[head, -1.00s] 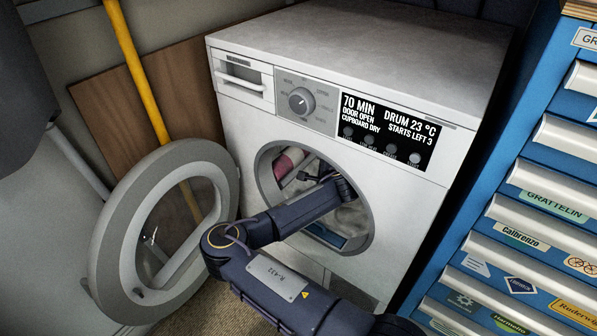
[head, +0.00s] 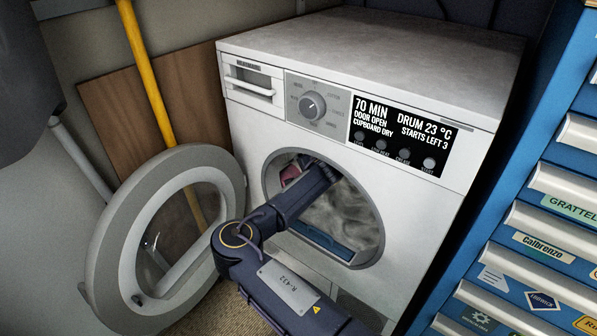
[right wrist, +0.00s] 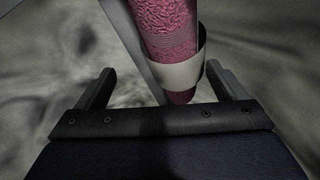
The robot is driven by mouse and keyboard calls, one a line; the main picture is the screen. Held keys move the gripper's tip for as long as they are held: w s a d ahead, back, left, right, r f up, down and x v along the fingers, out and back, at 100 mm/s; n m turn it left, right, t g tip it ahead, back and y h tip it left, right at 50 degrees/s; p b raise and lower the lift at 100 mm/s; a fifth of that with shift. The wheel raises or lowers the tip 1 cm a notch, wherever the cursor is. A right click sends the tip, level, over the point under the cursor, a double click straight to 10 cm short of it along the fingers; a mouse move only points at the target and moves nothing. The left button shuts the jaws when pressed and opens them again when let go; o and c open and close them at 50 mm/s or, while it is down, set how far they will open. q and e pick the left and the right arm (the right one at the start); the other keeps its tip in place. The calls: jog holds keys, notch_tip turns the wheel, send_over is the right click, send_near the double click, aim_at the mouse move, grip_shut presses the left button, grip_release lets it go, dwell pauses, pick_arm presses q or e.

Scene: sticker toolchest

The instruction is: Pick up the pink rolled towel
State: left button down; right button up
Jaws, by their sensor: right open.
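The pink rolled towel (right wrist: 169,30) has a pale band around it and shows at the top middle of the right wrist view. In the head view a small part of the towel (head: 290,174) shows inside the drum, at the upper left of the opening; my arm hides the rest. My right gripper (right wrist: 168,85) is open, one finger on each side of the towel's near end. I cannot tell whether the fingers touch it. In the head view my right arm reaches through the round dryer opening and hides the gripper. My left gripper is not in view.
The white dryer (head: 250,115) has its round door (head: 105,240) swung open to the left. A blue tool chest (head: 500,190) stands at the right. A yellow pole (head: 147,75) leans behind the door.

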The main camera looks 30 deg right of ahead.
jog(key=w, duration=0.3)
jog(key=shift+w+d+f, duration=0.25)
jog(key=shift+d+f, duration=0.1)
jog(key=shift+f, duration=0.05)
jog(key=c, duration=1.1)
